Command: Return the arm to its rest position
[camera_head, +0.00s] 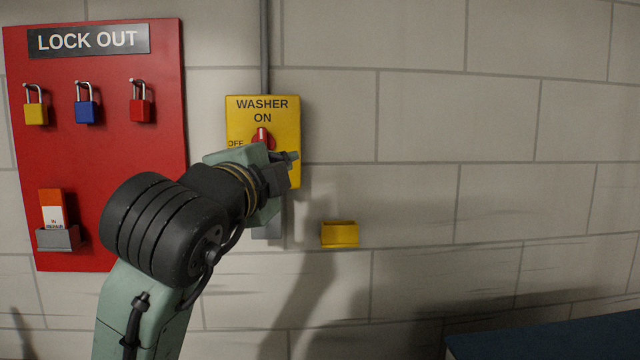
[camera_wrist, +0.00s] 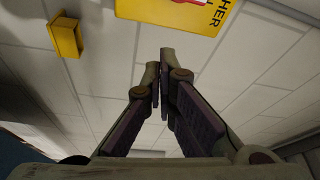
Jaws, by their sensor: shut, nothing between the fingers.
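My arm rises from the lower left in the head view and reaches in front of the yellow washer switch box (camera_head: 286,108) on the wall. My wrist covers the lower part of the box. The red switch knob (camera_head: 262,136) shows just above my wrist. In the wrist view my gripper (camera_wrist: 164,56) has its two fingertips together with nothing held between them. The fingertips are below the washer box (camera_wrist: 185,12), which shows at the top edge of that view. Whether the gripper touches the box cannot be told.
A red lock-out board (camera_head: 100,190) hangs at left with yellow, blue and red padlocks and a tag holder. A small yellow holder (camera_head: 339,234) is on the wall right of my wrist. A blue surface (camera_head: 560,338) is at lower right. The wall at right is bare.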

